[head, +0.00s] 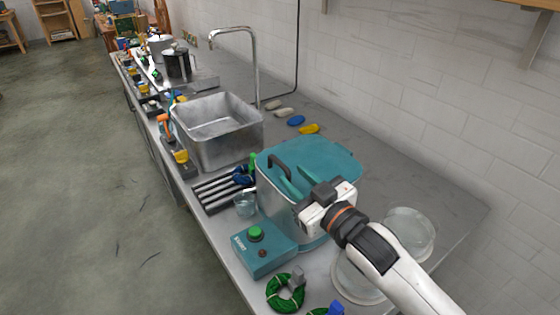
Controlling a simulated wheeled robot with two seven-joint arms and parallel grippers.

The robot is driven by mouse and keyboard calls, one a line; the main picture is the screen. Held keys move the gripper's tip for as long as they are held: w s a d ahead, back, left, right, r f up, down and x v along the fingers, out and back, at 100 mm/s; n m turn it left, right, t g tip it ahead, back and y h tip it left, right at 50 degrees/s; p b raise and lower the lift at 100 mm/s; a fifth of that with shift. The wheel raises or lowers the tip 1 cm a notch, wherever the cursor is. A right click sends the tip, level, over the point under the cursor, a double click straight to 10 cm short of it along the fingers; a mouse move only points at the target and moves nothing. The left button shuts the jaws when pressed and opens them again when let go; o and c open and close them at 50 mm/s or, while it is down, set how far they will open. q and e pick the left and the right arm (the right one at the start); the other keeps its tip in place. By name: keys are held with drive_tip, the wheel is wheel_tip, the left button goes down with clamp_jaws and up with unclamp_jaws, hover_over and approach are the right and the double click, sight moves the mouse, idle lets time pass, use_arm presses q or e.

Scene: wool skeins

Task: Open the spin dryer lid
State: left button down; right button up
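The spin dryer (275,203) is a steel box with a teal lid (325,155) on the counter. The lid lies flat and looks closed. A dark arched handle (279,163) stands on the lid's left part. My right gripper (297,180) is over the lid, just right of the handle. Its two slim teal fingers look apart, with nothing seen between them; whether they touch the lid I cannot tell. The gripper body and my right arm hide the dryer's right front part. My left gripper is not in view.
A teal control box (264,251) with a green button stands in front of the dryer. A green skein (286,293), a glass (245,205) and a dark rack (215,191) are near it. A steel sink (215,150) lies beyond. A clear round container (409,232) stands at right.

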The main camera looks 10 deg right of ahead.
sight(289, 172)
drive_tip(key=x, duration=0.6)
drive_tip(key=shift+w, duration=0.15)
drive_tip(key=shift+c, duration=0.3)
clamp_jaws()
